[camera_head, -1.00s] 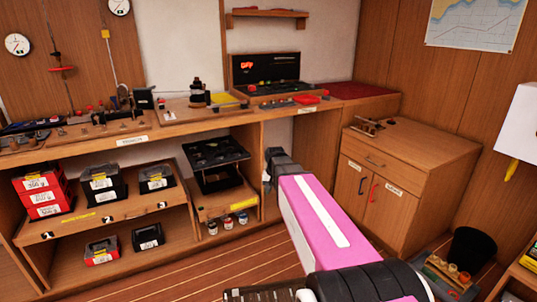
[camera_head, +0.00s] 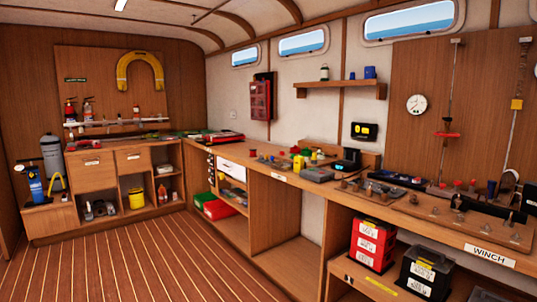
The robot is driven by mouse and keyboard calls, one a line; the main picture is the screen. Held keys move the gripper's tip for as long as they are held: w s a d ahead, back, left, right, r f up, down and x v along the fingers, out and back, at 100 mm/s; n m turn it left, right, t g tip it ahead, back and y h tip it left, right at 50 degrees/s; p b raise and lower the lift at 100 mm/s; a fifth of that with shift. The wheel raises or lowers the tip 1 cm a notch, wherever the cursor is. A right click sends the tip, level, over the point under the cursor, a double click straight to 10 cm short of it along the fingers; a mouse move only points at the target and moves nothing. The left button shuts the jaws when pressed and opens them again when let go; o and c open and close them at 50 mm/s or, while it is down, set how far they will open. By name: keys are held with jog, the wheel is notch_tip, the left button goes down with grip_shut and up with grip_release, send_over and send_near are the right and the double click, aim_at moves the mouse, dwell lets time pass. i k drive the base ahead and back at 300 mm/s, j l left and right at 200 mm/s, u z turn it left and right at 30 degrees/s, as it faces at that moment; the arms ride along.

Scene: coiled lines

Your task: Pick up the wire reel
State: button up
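I cannot pick out the wire reel for certain. Several small red, green and yellow pieces (camera_head: 300,156) stand on the long wooden bench (camera_head: 262,188) near the middle of the view, too small to tell whether one is a reel. A dark device with a blue light (camera_head: 348,160) stands just right of them. My gripper and arm are out of view, so I cannot see whether it is open or holds anything.
The striped wooden floor (camera_head: 130,265) is clear at the left and front. Red boxes (camera_head: 372,243) and a black box (camera_head: 425,272) sit under the bench at right. A lower cabinet (camera_head: 95,172) stands at the far left, with a blue pump-like thing (camera_head: 34,184) beside it.

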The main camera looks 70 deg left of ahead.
aim_at(253, 152)
jog(key=i+u, duration=0.2)
jog(key=u, duration=0.15)
jog(key=i+u, duration=0.15)
jog(key=u, duration=0.25)
jog(key=i+l+u, duration=0.15)
jog(key=u, duration=0.2)
